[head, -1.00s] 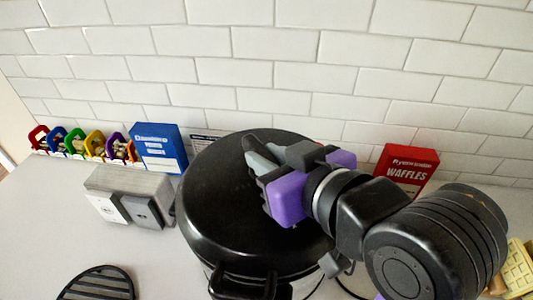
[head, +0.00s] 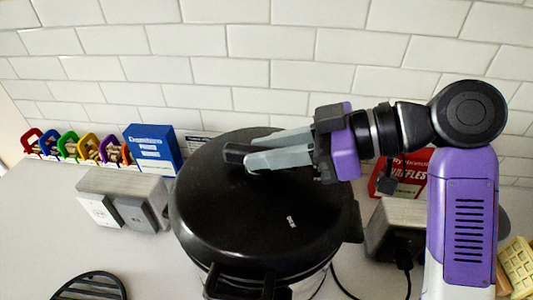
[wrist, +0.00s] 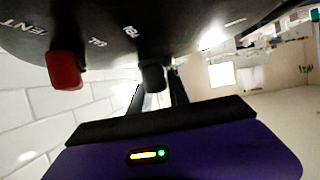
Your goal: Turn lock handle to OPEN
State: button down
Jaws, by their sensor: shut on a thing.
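A large pot with a black domed lid (head: 230,200) stands on the counter in the middle of the head view. The lock handle (head: 236,153), a small dark bar, is on top of the lid. My gripper (head: 262,150) reaches in from the right, roughly level, with its grey fingers closed about this handle. The exact contact is hard to see. In the wrist view the black lid fills the top, with white lettering only partly readable. A red knob (wrist: 64,71) and a black piece (wrist: 152,77) between my dark fingers show below it.
A blue box (head: 153,148) and several coloured clips stand at the back left. Grey socket boxes (head: 128,198) flank the pot, and a red waffles box (head: 403,174) is behind my arm. A black round grate (head: 90,287) lies front left. The left front counter is mostly clear.

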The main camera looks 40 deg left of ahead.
jog(key=shift+n+g+h, duration=0.4)
jog(key=shift+n+g, duration=0.1)
jog(key=c, duration=1.2)
grip_release()
jog(key=shift+c, duration=0.2)
jog(key=shift+w, duration=0.1)
jog(key=shift+b+v, duration=1)
jog(key=shift+v, duration=2.85)
